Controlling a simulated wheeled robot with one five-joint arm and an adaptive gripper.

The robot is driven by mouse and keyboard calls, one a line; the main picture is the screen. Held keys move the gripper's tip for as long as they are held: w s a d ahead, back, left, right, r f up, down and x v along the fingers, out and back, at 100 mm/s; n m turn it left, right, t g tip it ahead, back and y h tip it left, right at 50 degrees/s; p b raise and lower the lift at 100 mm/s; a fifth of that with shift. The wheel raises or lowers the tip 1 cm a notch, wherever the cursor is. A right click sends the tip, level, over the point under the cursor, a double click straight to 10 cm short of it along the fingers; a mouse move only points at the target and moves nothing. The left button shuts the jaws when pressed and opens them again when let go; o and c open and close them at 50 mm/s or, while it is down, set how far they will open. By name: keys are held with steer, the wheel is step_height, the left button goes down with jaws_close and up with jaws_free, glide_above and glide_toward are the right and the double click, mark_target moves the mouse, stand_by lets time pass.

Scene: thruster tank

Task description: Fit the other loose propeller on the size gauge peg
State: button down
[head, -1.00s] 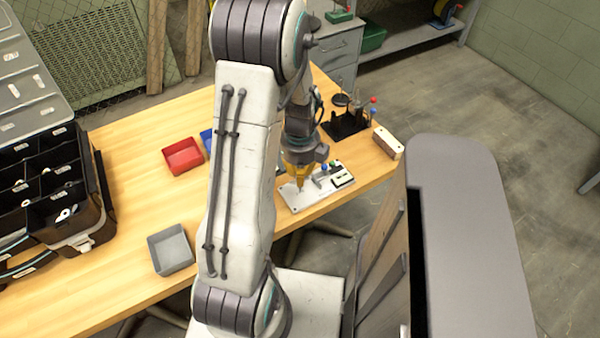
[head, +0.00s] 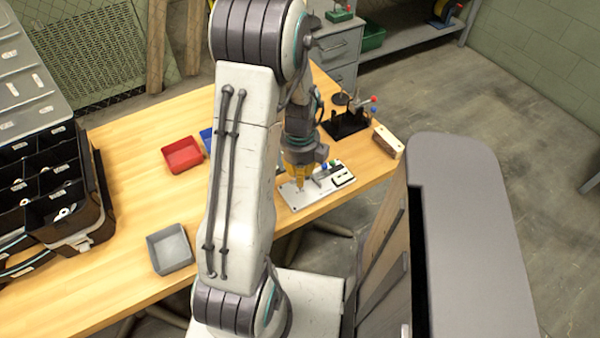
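My gripper (head: 300,184) points down at the left part of a white plate (head: 310,202) near the table's front edge. Its yellow fingers are close to the plate's surface. The view is too small to tell whether they are open, shut or holding anything. The plate carries small blue, red and green-topped parts (head: 330,164) and a dark block with a white top (head: 343,177). I cannot tell which part is the size gauge peg. No loose propeller can be made out for sure; my arm hides part of the table.
A red bin (head: 183,155), a partly hidden blue bin (head: 206,139) and an empty grey bin (head: 171,249) stand on the wooden table (head: 130,150). A black compartment case (head: 50,185) is at left. A black stand (head: 346,122) and a wooden block (head: 387,141) are at right.

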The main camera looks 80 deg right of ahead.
steer(key=shift+f+b, duration=0.7)
steer(key=shift+f, duration=0.15)
stand_by(0.3)
steer(key=shift+f+b, duration=0.35)
steer(key=shift+f+b, duration=1.15)
stand_by(0.9)
steer(key=c, duration=1.2)
jaws_free()
steer(key=shift+o, duration=0.2)
steer(key=shift+r, duration=0.1)
step_height(320, 180, up, 12)
steer(key=f, duration=0.1)
step_height(320, 180, up, 5)
steer(key=p, duration=0.4)
glide_above(300, 191)
steer(key=shift+d, duration=0.15)
steer(key=shift+f, duration=0.1)
